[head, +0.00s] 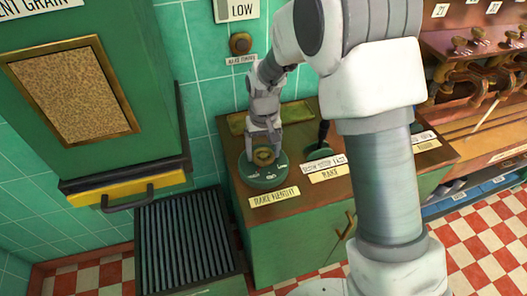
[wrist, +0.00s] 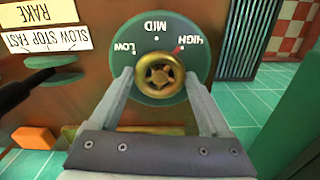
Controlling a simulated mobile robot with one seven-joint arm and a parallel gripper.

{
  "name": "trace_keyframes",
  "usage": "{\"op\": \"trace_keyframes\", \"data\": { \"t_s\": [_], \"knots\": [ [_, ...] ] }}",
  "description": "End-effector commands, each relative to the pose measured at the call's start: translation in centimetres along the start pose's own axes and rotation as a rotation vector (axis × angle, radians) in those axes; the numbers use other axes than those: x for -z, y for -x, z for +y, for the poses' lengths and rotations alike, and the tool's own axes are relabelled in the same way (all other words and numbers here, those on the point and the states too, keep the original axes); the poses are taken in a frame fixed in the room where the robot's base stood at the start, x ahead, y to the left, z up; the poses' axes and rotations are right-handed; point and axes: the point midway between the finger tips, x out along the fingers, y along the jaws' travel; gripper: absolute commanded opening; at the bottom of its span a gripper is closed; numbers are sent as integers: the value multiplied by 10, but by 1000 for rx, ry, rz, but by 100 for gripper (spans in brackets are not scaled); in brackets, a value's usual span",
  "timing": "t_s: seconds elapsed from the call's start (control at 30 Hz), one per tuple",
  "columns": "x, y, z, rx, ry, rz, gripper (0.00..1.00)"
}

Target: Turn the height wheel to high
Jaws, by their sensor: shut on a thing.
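The height wheel is a small brass handwheel (wrist: 160,76) on a round green dial (wrist: 145,28) marked LOW, MID and HIGH. In the wrist view a red pointer at the wheel's edge points at the HIGH mark. In the head view the wheel (head: 264,156) sits on its dial (head: 262,178) on top of the green cabinet, above a label reading RAKE HEIGHT. My gripper (head: 264,146) comes down from above, its two fingers on opposite sides of the wheel's rim. It is shut on the wheel; the fingers (wrist: 158,82) partly cover the dial.
A dark lever (head: 323,133) stands on the cabinet right of the wheel, by the RAKE label (head: 329,173). A green box with a yellow-fronted drawer (head: 125,188) is to the left, above a slatted grate (head: 187,240).

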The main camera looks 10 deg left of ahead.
Motion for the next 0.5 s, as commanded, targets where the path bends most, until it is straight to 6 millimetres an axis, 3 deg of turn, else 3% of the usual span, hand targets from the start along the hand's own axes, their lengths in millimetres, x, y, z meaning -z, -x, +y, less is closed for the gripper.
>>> {"op": "trace_keyframes", "data": {
  "t_s": [0.5],
  "knots": [
    [1, 2, 0, 1, -110, 4, 25]
  ]
}}
